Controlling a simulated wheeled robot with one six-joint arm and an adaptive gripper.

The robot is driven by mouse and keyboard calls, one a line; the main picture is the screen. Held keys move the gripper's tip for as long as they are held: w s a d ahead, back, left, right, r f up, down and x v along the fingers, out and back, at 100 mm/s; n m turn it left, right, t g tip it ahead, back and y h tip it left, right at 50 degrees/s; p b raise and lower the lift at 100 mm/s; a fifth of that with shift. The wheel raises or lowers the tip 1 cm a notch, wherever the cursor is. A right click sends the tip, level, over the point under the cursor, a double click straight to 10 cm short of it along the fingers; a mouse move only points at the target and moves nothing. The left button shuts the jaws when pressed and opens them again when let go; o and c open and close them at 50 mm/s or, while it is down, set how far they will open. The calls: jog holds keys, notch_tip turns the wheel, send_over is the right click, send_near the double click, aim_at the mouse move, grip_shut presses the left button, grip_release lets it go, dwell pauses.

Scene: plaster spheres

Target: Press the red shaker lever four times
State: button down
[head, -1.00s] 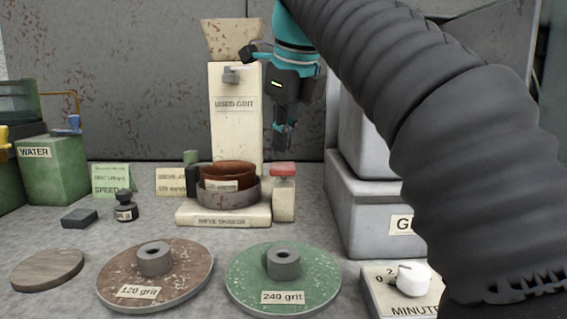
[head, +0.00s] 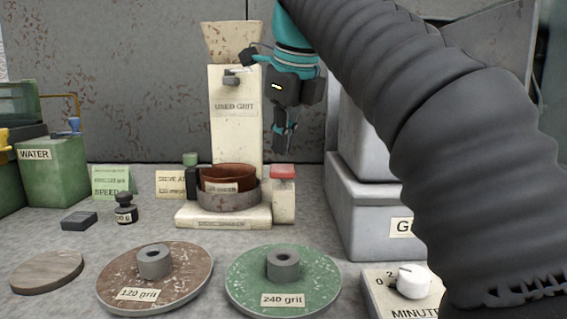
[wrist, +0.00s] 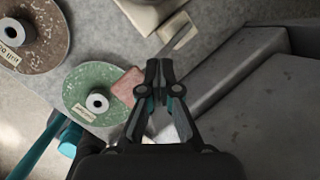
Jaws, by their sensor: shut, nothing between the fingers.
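The red shaker lever (head: 283,172) sits on top of a cream post (head: 284,205) at the right end of the sieve shaker base (head: 222,216). In the wrist view a faded red pad (wrist: 127,86), which looks like the lever, lies just left of the fingertips. My gripper (head: 284,153) points down with its fingertips together and empty. In the head view the tips are just above the lever; I cannot tell whether they touch it. It also shows in the wrist view (wrist: 160,66). A brown sieve (head: 228,176) rests in a grey pan (head: 230,195) on the base.
The cream used grit tower (head: 235,125) stands behind the shaker. Grey boxes (head: 370,215) stand close on the right. A brown 120 grit disc (head: 190,275) and a green 240 grit disc (head: 315,275) lie in front. A minute dial (head: 412,281) is at front right.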

aim_at(283, 164)
jog(key=shift+s+f, duration=0.2)
jog(key=shift+f, duration=0.2)
jog(key=shift+s+f+b, duration=0.35)
jog(key=shift+f+b, duration=0.5)
jog(key=shift+s+f+b, duration=0.35)
jog(key=shift+f+b, duration=0.45)
jog(key=shift+f, duration=0.05)
dwell(2.4)
jog(key=shift+r, duration=0.2)
dwell(0.4)
jog(key=shift+w+r+p, duration=0.3)
jog(key=shift+r+p, duration=0.35)
jog(key=shift+p, duration=0.25)
jog(key=shift+w+r+p, duration=0.3)
jog(key=shift+r+p, duration=0.35)
jog(key=shift+p, duration=0.3)
jog(key=shift+w+r+p, duration=0.3)
jog(key=shift+r+p, duration=0.35)
jog(key=shift+p, duration=0.25)
jog(key=shift+w+r+p, duration=0.25)
jog(key=shift+r+p, duration=0.3)
jog(key=shift+r, duration=0.05)
jog(key=shift+w+r+p, duration=0.2)
jog(key=shift+r+p, duration=0.3)
jog(key=shift+r, duration=0.05)
jog(key=shift+w+r, duration=0.3)
jog(key=shift+r, duration=0.25)
jog(key=shift+w+r, duration=0.3)
jog(key=shift+r, duration=0.25)
